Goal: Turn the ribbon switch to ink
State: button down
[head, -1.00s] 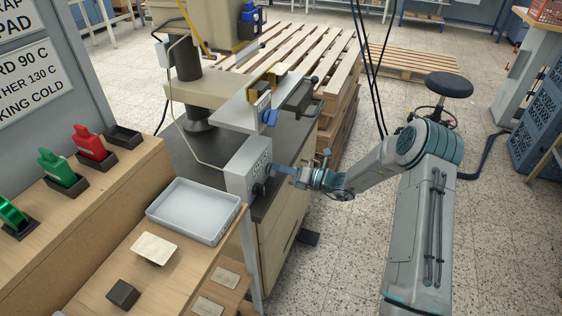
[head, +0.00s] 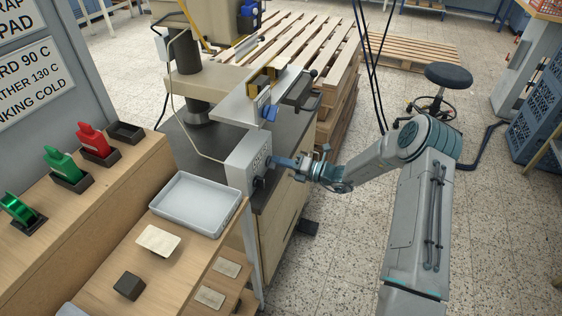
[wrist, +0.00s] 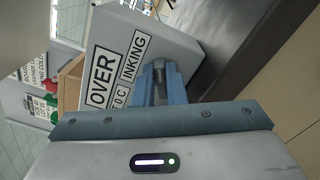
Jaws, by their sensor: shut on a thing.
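The grey control box (head: 238,167) stands at the front corner of the stamping press bench, with black knobs on its front. In the wrist view the fingers (wrist: 160,82) reach the box face (wrist: 140,58), beside labels of which "OVER" and "INKING" can be read. The gripped knob is mostly hidden between the fingers, and its pointing direction cannot be made out.
A grey tray (head: 190,203) lies on the wooden bench left of the box. A cream pad (head: 158,240) and a dark block (head: 129,286) lie in front. Red (head: 93,140) and green (head: 62,164) holders stand at left. Floor to the right is clear up to the stool (head: 449,77).

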jog(key=c, duration=1.5)
grip_release()
jog(key=shift+d, duration=0.1)
jog(key=b+v, duration=0.1)
jog(key=v, duration=1.2)
jog(key=shift+s+d, duration=0.1)
jog(key=shift+d, duration=0.25)
jog(key=s+a+r+n+g+h+p, duration=0.2)
jog(key=s+a+r+n+g+h, duration=0.2)
jog(key=s+r+n+g+h, duration=0.75)
jog(key=s+d+r+n+t+h, duration=0.1)
jog(key=s+d+r+n+t, duration=0.1)
jog(key=s+n, duration=0.4)
jog(key=s+d+r+n+t+h+p, duration=0.1)
jog(key=s+d+r+n+t+h, duration=0.1)
jog(key=s+r+n, duration=0.4)
jog(key=s+d+r+n+t+h+p, duration=0.1)
jog(key=s+d+r+n+t, duration=0.3)
jog(key=n, duration=0.6)
jog(key=shift+s+d+n+h, duration=0.15)
jog(key=shift+s+h, duration=0.25)
jog(key=shift+s, duration=0.25)
jog(key=shift+s+d+n+h, duration=0.15)
jog(key=shift+s+h, duration=0.2)
jog(key=shift+s, duration=0.3)
